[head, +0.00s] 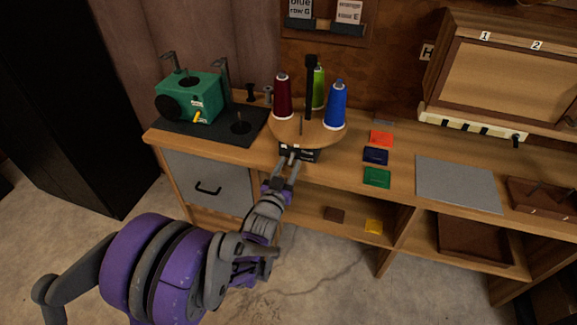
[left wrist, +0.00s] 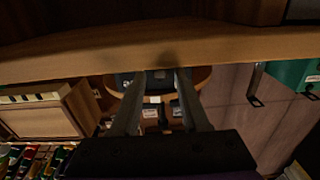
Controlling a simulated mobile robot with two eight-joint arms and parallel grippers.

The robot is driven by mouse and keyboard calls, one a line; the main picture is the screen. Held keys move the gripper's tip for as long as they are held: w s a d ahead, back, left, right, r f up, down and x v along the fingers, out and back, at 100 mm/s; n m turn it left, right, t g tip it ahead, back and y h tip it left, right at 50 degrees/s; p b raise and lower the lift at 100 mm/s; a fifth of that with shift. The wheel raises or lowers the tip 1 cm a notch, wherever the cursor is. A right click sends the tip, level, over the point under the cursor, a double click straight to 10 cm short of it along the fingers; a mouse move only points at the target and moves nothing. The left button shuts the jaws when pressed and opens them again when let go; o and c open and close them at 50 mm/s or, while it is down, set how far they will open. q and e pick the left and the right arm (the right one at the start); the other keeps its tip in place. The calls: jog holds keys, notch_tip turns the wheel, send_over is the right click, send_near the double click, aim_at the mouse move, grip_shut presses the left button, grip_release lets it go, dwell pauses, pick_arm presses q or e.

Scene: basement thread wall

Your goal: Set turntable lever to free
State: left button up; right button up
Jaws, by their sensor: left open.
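The turntable (head: 322,132) is a round wooden disc on the bench, carrying dark red (head: 283,98), green (head: 319,86) and blue (head: 336,106) thread cones around a black post. Its black base block (head: 311,155) with small pale labels faces the front edge. My left gripper (head: 291,160) is open, its fingertips at the front of this block. In the left wrist view the two fingers (left wrist: 161,78) reach toward the dark block, with the turntable disc (left wrist: 203,78) behind them. The lever is too small or hidden to make out, and its setting cannot be read. My right gripper is not in view.
A green winder (head: 188,97) stands on a dark mat at left. Coloured squares, such as an orange one (head: 381,138), and a grey mat (head: 458,184) lie to the right. The bench's front edge is just under my left gripper; open shelves (head: 322,196) lie below.

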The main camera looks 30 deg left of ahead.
pick_arm(q)
grip_shut()
dwell(0.4)
